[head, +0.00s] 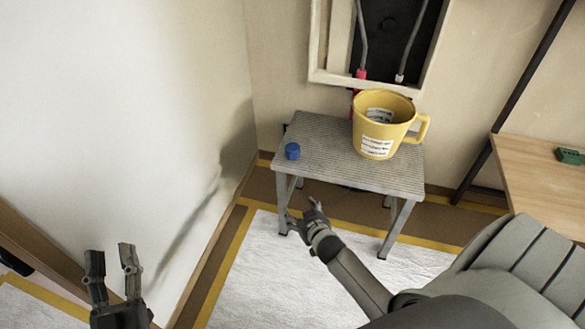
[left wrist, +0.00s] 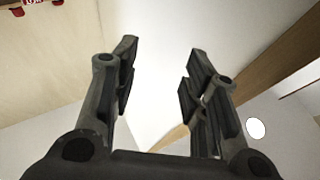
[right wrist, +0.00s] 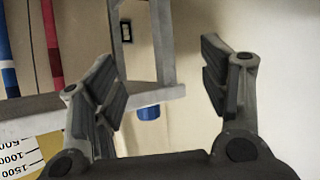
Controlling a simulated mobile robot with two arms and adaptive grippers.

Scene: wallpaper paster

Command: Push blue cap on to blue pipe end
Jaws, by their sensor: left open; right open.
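The blue cap (head: 292,151) sits on the left part of the grey ribbed stool (head: 335,170). It also shows between my right fingers in the right wrist view (right wrist: 149,112). A blue pipe (right wrist: 6,50) shows at the left edge of the right wrist view, beside a red one; in the head view I cannot make out a blue pipe end. My right gripper (head: 303,213) is open and empty, in front of the stool's left front leg and apart from the cap. My left gripper (head: 110,262) is open and empty at the lower left, near the white wall.
A yellow measuring jug (head: 386,125) stands on the stool right of the cap. Above it, a framed wall opening (head: 400,30) holds two hanging pipes, one with a red end (head: 361,74). A wooden table (head: 545,180) with a green object (head: 570,156) is at right.

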